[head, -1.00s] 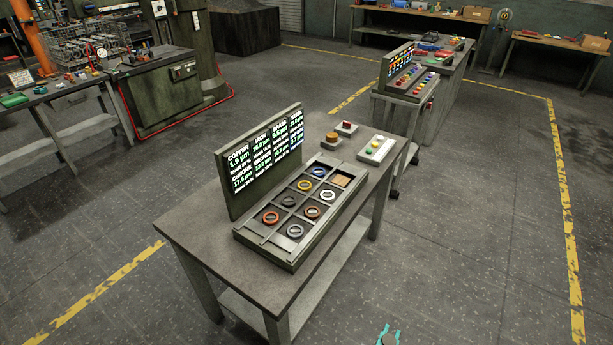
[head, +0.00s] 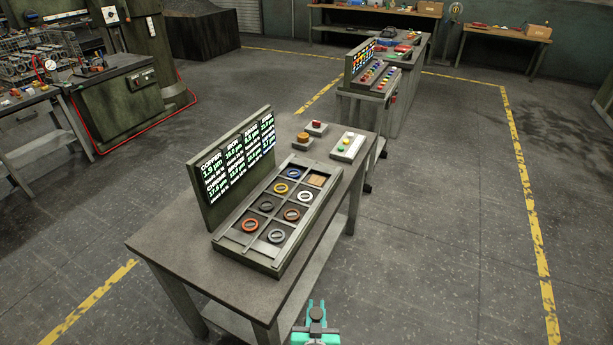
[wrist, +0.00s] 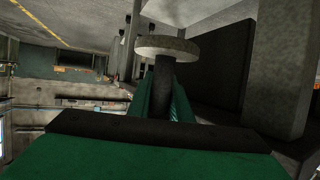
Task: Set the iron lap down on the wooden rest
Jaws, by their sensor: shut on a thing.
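My gripper (head: 316,329), teal, is at the bottom edge of the head view, in front of the table. It is shut on the dark stem of a tool with a round grey disc, which appears to be the iron lap (head: 317,314). In the wrist view the lap's mottled grey disc (wrist: 167,46) sits beyond the fingers, clear of any surface. A tan wooden square (head: 316,181), which looks like the wooden rest, lies in the far right compartment of the tray on the table. It looks bare.
The grey divided tray (head: 237,256) holds several coloured rings. A lit sign board (head: 199,188) stands along its left side. Button boxes (head: 347,147) are at the table's (head: 170,241) far end. Bare floor lies to the right.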

